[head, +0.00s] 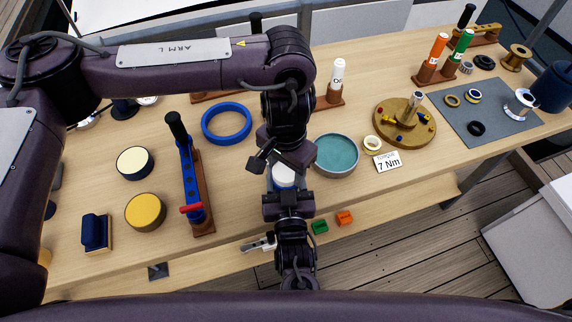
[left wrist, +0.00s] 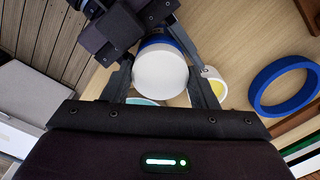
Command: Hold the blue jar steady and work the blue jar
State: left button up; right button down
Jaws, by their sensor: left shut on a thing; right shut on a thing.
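The blue jar (head: 284,176) stands near the front edge of the table, with its white round top showing between my two grippers. In the left wrist view the jar (left wrist: 160,72) shows its white top and a blue band at its far side. My left gripper (head: 280,161) reaches down from above, its fingers on both sides of the jar, closed on it. My right gripper (head: 288,193) comes in from the front and is shut on the jar, low down. The grippers hide most of the jar's side, and I cannot tell whether the top is turned.
A teal round dish (head: 337,155) stands close on the right. A blue ring (head: 227,123) and a blue tool on a wooden stand (head: 189,180) lie to the left. A green block (head: 320,227) and an orange block (head: 344,217) are near the front. A torque card (head: 388,161) lies right.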

pick_arm(q)
jog(key=shift+m, duration=0.5)
jog(key=o, duration=1.1)
jog(key=shift+c, duration=0.2)
jog(key=shift+r, duration=0.1)
jog(key=shift+r, duration=2.15)
jog(key=shift+c, duration=0.3)
